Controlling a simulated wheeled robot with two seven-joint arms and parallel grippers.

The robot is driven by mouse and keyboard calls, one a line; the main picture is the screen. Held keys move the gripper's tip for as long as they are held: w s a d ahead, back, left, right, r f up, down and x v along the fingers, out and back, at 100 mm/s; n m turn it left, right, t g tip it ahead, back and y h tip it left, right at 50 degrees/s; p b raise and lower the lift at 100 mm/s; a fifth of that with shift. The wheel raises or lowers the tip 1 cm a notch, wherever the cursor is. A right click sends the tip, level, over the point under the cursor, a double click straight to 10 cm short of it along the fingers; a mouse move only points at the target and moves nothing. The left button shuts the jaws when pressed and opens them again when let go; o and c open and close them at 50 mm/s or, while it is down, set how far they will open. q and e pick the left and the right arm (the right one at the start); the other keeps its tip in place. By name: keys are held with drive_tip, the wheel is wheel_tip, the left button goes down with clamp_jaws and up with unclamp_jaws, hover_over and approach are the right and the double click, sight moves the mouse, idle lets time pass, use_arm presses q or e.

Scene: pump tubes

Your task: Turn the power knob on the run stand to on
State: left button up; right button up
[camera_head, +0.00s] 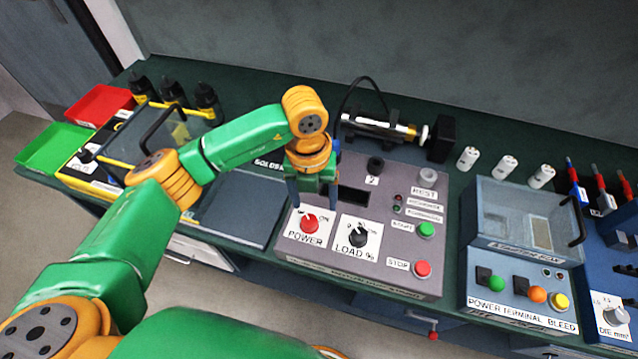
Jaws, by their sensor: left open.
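The run stand (385,278) is a grey panel box in the middle of the bench. Its red power knob (309,223) sits on a white label marked POWER at the panel's front left. The label's ON mark is at its upper right; the pointer's exact direction is too small to tell. My left gripper (314,203) points down just above and behind the power knob, open, with its fingers apart. I cannot tell whether a finger touches the panel. My right gripper is not in view.
A black load knob (358,237) is just right of the power knob. A green start button (425,230) and a red stop button (422,268) are farther right. A clear-lidded box (520,215) stands to the right. Red (98,104) and green (50,150) trays are far left.

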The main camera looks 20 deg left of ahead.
sight(309, 220)
use_arm(q)
drive_tip(key=shift+y, duration=0.3)
drive_tip(key=f, duration=0.2)
drive_tip(key=s+f+p, duration=0.1)
drive_tip(key=f, duration=0.1)
drive_tip(key=a+f+p, duration=0.1)
drive_tip(key=shift+s+f, duration=0.25)
drive_tip(key=shift+f, duration=0.15)
drive_tip(key=shift+w+f, duration=0.3)
drive_tip(key=shift+w, duration=0.2)
drive_tip(key=shift+c, duration=0.6)
drive_tip(key=shift+s+r, duration=0.1)
drive_tip(key=shift+s, duration=0.05)
drive_tip(key=c, duration=0.7)
clamp_jaws()
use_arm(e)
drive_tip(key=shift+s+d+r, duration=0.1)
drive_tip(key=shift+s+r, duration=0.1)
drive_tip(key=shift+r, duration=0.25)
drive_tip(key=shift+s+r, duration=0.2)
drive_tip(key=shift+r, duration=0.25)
